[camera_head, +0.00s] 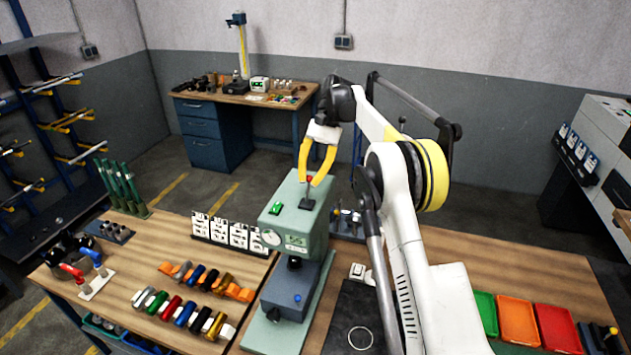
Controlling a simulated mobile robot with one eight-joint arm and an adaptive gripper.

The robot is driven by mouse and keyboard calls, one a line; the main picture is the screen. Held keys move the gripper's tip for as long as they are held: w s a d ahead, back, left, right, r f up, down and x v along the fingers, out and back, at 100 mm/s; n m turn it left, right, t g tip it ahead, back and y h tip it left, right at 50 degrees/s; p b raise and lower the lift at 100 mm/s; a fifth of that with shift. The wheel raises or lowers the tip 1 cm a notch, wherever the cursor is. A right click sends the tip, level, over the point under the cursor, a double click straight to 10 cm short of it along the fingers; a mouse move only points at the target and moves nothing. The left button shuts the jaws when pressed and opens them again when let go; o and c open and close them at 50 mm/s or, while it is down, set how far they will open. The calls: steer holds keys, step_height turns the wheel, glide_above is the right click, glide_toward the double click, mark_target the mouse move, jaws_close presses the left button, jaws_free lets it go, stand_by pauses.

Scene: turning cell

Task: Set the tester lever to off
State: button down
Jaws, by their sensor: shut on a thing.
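The tester (297,241) is a pale green machine standing on the wooden bench, with a green button or switch (277,208) on its top left and a dial and display on its front. The tester lever (309,181) has a red knob and rises from a dark plate on the tester's top right. My gripper (311,183) comes down from above with its yellow fingers on either side of the red knob, shut on it. The fingers partly hide the lever, so its exact tilt is hard to tell.
Red and green trays (518,320) stand at the right. Green upright tools (122,186) stand at the back left. A second bench (244,97) is behind.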

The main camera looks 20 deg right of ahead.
mark_target(308, 176)
steer(key=shift+r, duration=0.15)
steer(key=c, duration=1.3)
jaws_free()
steer(key=shift+a, duration=0.1)
step_height(308, 176, up, 10)
steer(key=shift+f, duration=0.1)
steer(key=shift+b, duration=0.4)
